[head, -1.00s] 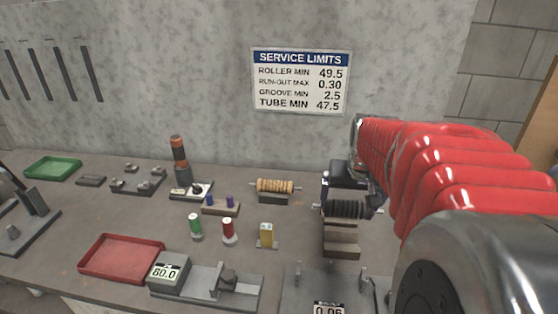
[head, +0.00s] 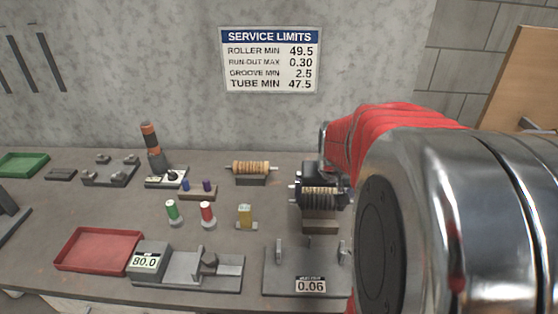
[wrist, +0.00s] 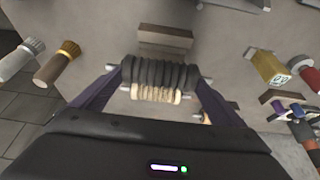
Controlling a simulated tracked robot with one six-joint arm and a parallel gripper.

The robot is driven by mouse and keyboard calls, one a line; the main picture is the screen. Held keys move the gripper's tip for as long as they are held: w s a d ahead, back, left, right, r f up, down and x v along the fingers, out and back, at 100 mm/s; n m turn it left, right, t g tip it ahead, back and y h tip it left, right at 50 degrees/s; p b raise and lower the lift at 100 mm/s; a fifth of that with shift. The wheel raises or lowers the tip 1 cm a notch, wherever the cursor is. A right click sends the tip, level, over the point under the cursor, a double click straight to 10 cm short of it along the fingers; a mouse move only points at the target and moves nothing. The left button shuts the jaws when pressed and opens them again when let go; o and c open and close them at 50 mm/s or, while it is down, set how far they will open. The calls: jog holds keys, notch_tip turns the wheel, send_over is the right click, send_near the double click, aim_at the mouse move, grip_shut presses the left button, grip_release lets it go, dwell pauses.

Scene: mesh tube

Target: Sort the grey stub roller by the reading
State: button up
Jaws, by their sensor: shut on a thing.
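My gripper (head: 320,176) is shut on the dark grey ribbed stub roller (wrist: 160,74), which lies across the jaws with short shaft ends showing. A pale tan ribbed roller (wrist: 157,95) shows right against it in the wrist view; I cannot tell whether they touch. In the head view the gripper is above a stepped brown block (head: 320,226), behind the run-out stand (head: 286,277) reading 0.06. A measuring gauge (head: 186,270) reading 80.0 is to the left. The limits sign (head: 270,60) gives roller min 49.5, run-out max 0.30, groove min 2.5.
A red tray (head: 70,263) is front left and a green tray (head: 22,165) far left. A tan roller (head: 250,167) sits on a stand at the back. My arm hides the right side.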

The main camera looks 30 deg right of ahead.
jog(key=shift+f, duration=0.75)
jog(key=shift+f, duration=1.35)
dwell(2.4)
jog(key=o, duration=1)
jog(key=v, duration=1.3)
jog(key=shift+s+r, duration=0.25)
jog(key=shift+r, duration=0.1)
notch_tip(320, 180, up, 7)
send_over(323, 203)
jog(key=s+a, duration=0.3)
jog(key=s, duration=0.1)
jog(key=shift+w+d, duration=0.15)
jog(key=shift+d, duration=0.05)
